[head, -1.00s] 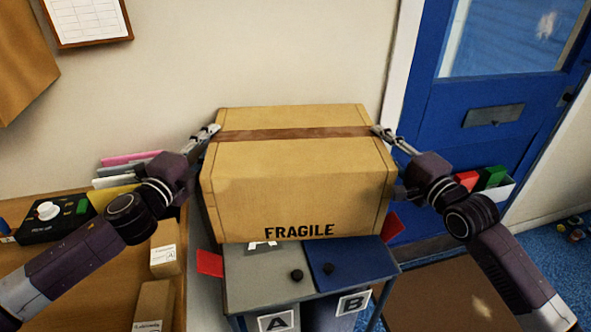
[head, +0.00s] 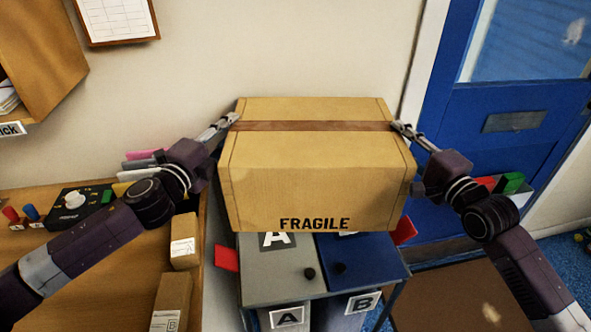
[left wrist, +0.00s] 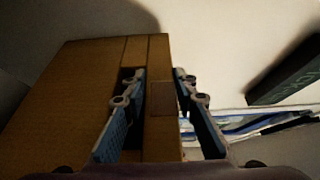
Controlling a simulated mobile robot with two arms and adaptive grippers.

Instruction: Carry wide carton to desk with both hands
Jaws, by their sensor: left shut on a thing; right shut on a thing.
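The wide carton (head: 318,170) is a tan box with a brown tape strip and FRAGILE printed on its front. It is held above the A and B cabinet, roughly level. My left gripper (head: 232,120) is shut on its left side near the tape. My right gripper (head: 397,127) is shut on its right side near the tape. In the left wrist view the carton (left wrist: 80,100) lies between and beyond the left gripper's fingers (left wrist: 158,100). The desk (head: 110,270) is the wooden top at the left. The carton's underside and back are hidden.
A grey and blue two-door cabinet (head: 285,268) marked A and B stands below the carton. The desk bears small cartons (head: 183,240), a black control box (head: 75,207) and stacked folders. A blue door (head: 460,140) is at the right. A wall shelf (head: 45,45) hangs upper left.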

